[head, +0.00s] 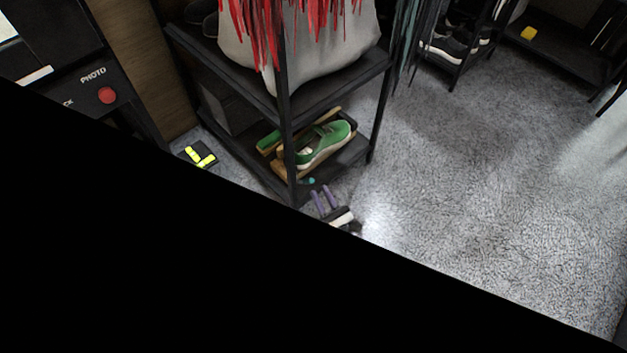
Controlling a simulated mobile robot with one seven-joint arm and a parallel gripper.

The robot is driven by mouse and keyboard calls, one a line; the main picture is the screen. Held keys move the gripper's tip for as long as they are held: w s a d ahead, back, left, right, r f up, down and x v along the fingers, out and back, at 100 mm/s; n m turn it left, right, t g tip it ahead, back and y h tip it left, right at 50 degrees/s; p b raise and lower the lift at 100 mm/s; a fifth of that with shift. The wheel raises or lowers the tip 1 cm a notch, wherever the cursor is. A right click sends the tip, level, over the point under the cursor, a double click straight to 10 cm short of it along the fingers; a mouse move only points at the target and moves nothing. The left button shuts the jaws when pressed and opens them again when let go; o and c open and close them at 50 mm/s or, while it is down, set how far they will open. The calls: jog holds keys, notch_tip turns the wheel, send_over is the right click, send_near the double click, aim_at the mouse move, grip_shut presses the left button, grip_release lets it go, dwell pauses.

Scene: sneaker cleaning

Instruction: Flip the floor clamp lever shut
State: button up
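I cannot tell for certain which thing is the floor clamp. A green sneaker (325,146) with a white sole lies tilted against wooden pieces (291,169) on the rack's bottom shelf. A small teal piece (311,181) shows at that shelf's front edge; I cannot tell if it is a lever. A dark flat thing with yellow bars (201,157) lies on the floor left of the rack.
A black rack (287,135) with thin posts holds a grey bag (315,50) above the sneaker. A cabinet with a red button (107,95) stands at left. Another rack with dark shoes (449,46) is at the back. The carpet at right is clear. Black hides the lower left.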

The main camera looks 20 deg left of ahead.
jog(key=s+d+p, duration=0.1)
jog(key=s+d, duration=0.2)
jog(key=d, duration=0.2)
jog(key=shift+s, duration=0.4)
jog(key=shift+d, duration=0.1)
